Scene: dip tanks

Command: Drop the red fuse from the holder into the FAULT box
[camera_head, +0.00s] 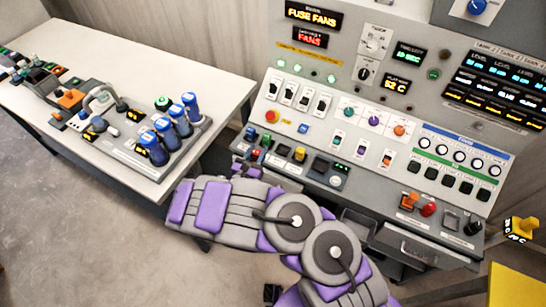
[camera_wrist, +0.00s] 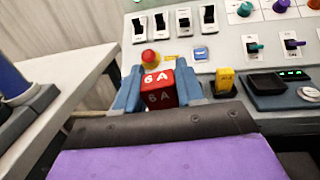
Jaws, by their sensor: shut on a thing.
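The red fuse (camera_wrist: 160,88), a block marked "6A", sits between the two blue fingers of my gripper (camera_wrist: 158,84) in the wrist view. The fingers are shut on its sides. In the head view my gripper (camera_head: 257,147) is at the left part of the console's front ledge, where the fuse shows only as a small red patch. The fuse's lower end is hidden by my wrist, so I cannot tell whether it is still seated in the holder. No label reading FAULT is legible in either view.
A yellow fuse (camera_wrist: 224,82) stands just right of my gripper, beside a dark unit (camera_wrist: 268,84) with green lights. A red mushroom button (camera_wrist: 150,58) and switches rise behind the fuse. A white table (camera_head: 215,83) with blue cylinders (camera_head: 171,121) stands left.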

